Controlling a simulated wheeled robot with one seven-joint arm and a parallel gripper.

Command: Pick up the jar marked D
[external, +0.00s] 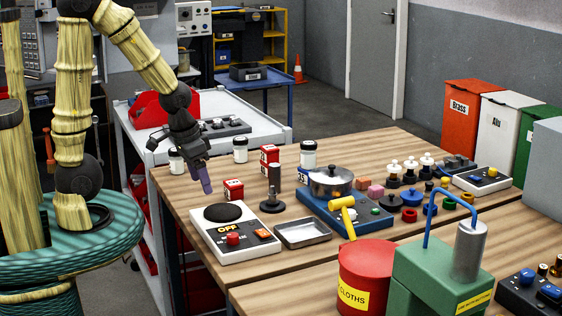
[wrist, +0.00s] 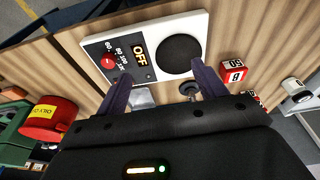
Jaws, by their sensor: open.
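Several small white jars with black lids stand on the table: a left jar (external: 176,162) at the table's left edge, a middle jar (external: 240,152) and a right jar (external: 308,160) at the back. I cannot read a D on any of them. One white jar (wrist: 298,92) shows at the right of the wrist view, its marking unreadable. My gripper (external: 203,182) hangs above the left end of the table, empty, fingers pointing down, to the right of the left jar. In the wrist view my gripper (wrist: 162,85) has its purple fingers apart.
A hotplate marked OFF (external: 228,243) lies below my gripper, also in the wrist view (wrist: 125,70). Red numbered blocks (external: 233,190), a dark stand (external: 272,203), a metal tray (external: 303,233) and a pot (external: 330,182) stand close by. A white cart (external: 265,133) is behind.

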